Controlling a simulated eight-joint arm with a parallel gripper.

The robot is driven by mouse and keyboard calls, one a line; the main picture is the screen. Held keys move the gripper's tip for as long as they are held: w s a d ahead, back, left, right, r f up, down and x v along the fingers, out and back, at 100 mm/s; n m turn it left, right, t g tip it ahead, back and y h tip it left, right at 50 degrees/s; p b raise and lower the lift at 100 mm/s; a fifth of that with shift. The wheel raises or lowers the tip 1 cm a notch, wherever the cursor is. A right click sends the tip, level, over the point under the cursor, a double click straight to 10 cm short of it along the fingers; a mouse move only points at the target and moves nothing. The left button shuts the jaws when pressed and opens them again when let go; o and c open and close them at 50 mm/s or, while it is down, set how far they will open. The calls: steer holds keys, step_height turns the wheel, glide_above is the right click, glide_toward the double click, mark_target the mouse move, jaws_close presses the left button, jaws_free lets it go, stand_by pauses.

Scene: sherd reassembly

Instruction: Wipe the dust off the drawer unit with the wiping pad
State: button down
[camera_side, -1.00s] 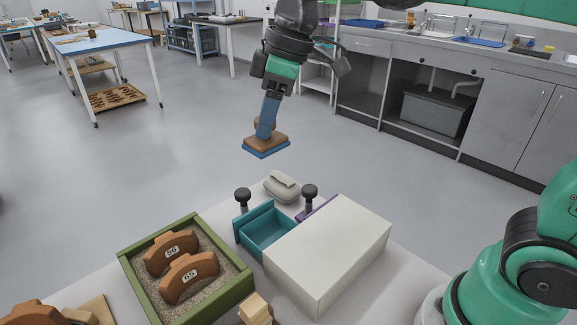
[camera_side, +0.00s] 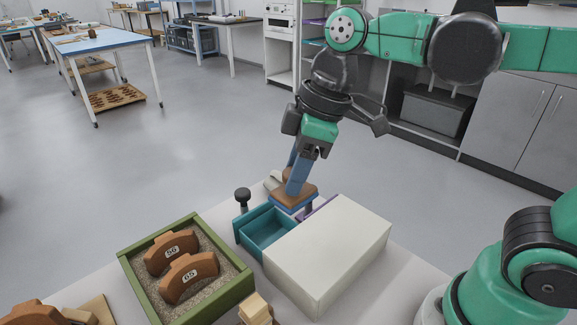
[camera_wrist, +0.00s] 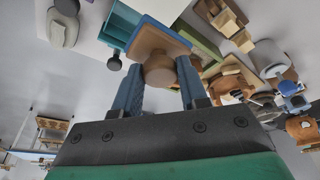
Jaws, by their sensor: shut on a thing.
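The drawer unit (camera_side: 330,248) is a white-topped box on the table in the side view. Its teal drawer (camera_side: 266,233) stands pulled out at the left and looks empty. A second, purple drawer (camera_side: 319,212) shows in part behind the unit. My gripper (camera_side: 297,182) is shut on the wiping pad (camera_side: 294,198), a brown block with a blue underside. The pad is held above the back of the teal drawer, near the unit's far corner. In the wrist view the pad (camera_wrist: 159,46) sits between my blue fingers. I cannot make out dust on the unit.
A green-framed sand tray (camera_side: 186,268) holds two brown sherds marked 56 and 65 at the left. A black knob (camera_side: 242,197) stands beside the teal drawer. Small wooden blocks (camera_side: 256,308) lie at the front. A grey object (camera_wrist: 62,28) shows in the wrist view.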

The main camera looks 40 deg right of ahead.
steer(key=shift+s+f, duration=0.85)
steer(key=shift+f, duration=0.15)
steer(key=shift+w+f, duration=0.1)
steer(key=shift+f, duration=3.6)
steer(key=shift+d, duration=0.7)
steer(key=shift+d+f, duration=0.2)
steer(key=shift+d, duration=0.95)
steer(key=shift+r, duration=0.1)
steer(key=shift+a, duration=2)
steer(key=shift+d+r, duration=0.1)
steer(key=shift+r, duration=3.95)
steer(key=shift+f, duration=0.25)
